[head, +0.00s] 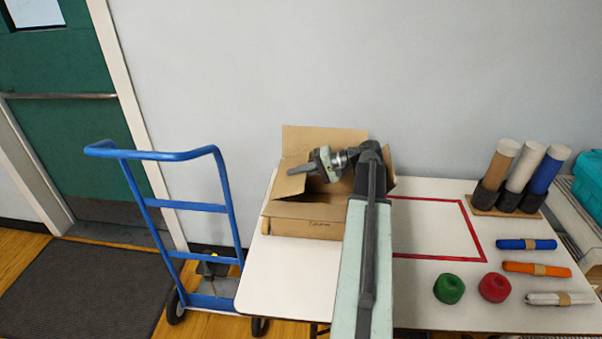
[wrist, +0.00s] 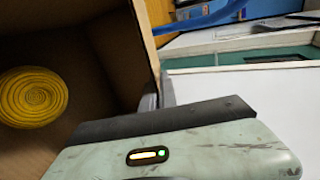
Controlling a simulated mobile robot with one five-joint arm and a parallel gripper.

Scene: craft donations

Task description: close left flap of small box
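The small cardboard box (head: 290,228) stands open at the left end of the white table. Its left flap (head: 289,186) stands up and leans outward, its back flap (head: 325,139) is raised, and its front flap (head: 300,210) is folded outward. My gripper (head: 291,171) is over the box, pointing left, with its fingers across the left flap's top edge. The fingers look together; I cannot tell whether they touch the flap. In the wrist view, the fingers (wrist: 158,95) are beside a cardboard edge (wrist: 147,45). A yellow coiled item (wrist: 32,97) lies inside the box. My arm hides the box's right side.
A red outlined area (head: 440,258) lies right of my arm. A blue hand truck (head: 187,204) is left of the table. The table's front left (head: 285,285) is clear.

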